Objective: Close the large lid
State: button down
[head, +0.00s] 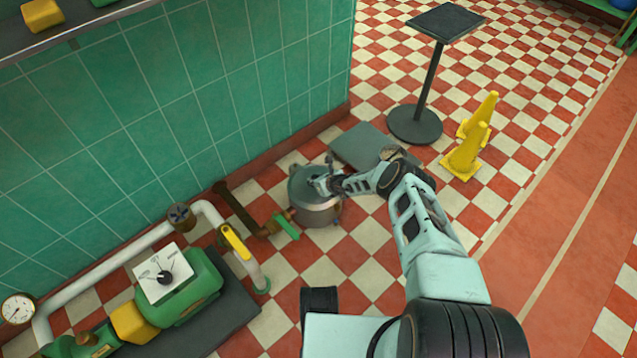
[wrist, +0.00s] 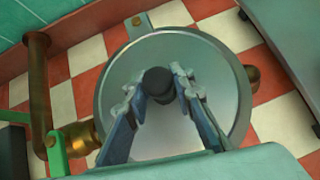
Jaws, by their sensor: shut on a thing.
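A grey metal kettle (head: 318,212) stands on the checkered floor near the green tiled wall. Its round rim (wrist: 112,82) shows in the wrist view, with a pale grey lid surface (wrist: 205,65) inside it. A black knob (wrist: 157,78) rises at the middle of the lid. My gripper (wrist: 160,95) is over the kettle, with its fingers on both sides of the knob, shut on it. In the head view my gripper (head: 322,184) is at the kettle's top and hides part of it. The lid looks level with the rim, but I cannot tell whether it is fully seated.
A brass pipe with a green valve handle (head: 286,227) joins the kettle's left side. A grey floor plate (head: 362,146) lies behind it. A black-topped stand (head: 415,125) and yellow cones (head: 466,150) are farther right. A green pump (head: 190,295) is at lower left.

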jog(key=shift+s+a, duration=0.1)
jog(key=shift+a, duration=0.1)
jog(key=c, duration=1.8)
grip_release()
jog(key=shift+o, duration=0.2)
jog(key=shift+r, duration=0.1)
jog(key=shift+v, duration=0.8)
jog(key=v, duration=1)
jog(key=shift+s+d+r, duration=0.1)
